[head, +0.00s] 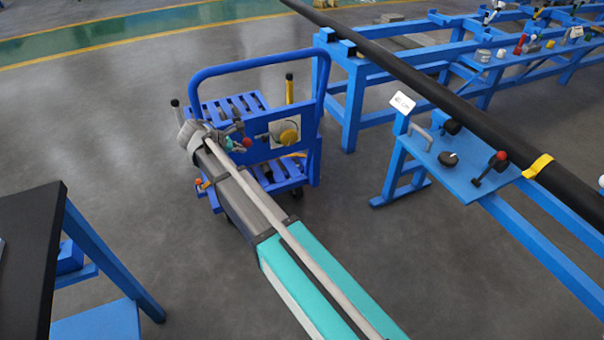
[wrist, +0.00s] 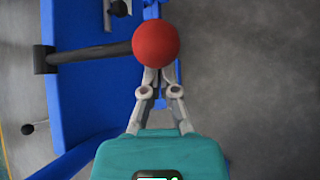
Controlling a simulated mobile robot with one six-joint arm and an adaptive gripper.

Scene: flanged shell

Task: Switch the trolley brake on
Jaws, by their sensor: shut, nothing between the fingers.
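The blue trolley (head: 312,165) stands on the floor mid-picture in the head view. My arm reaches over its left side, and my gripper (head: 233,142) is at its panel. In the wrist view, a lever with a red ball knob (wrist: 156,45) and a dark rod (wrist: 92,54) runs right from a black pivot on the blue panel (wrist: 85,105). My gripper (wrist: 152,76) is shut and empty, its fingers right at the knob. The knob hides the fingertips, so I cannot tell whether they touch it.
A blue stand (head: 460,178) with levers is on the right. A black-topped table (head: 25,250) is at left. Floor around the trolley's left is clear.

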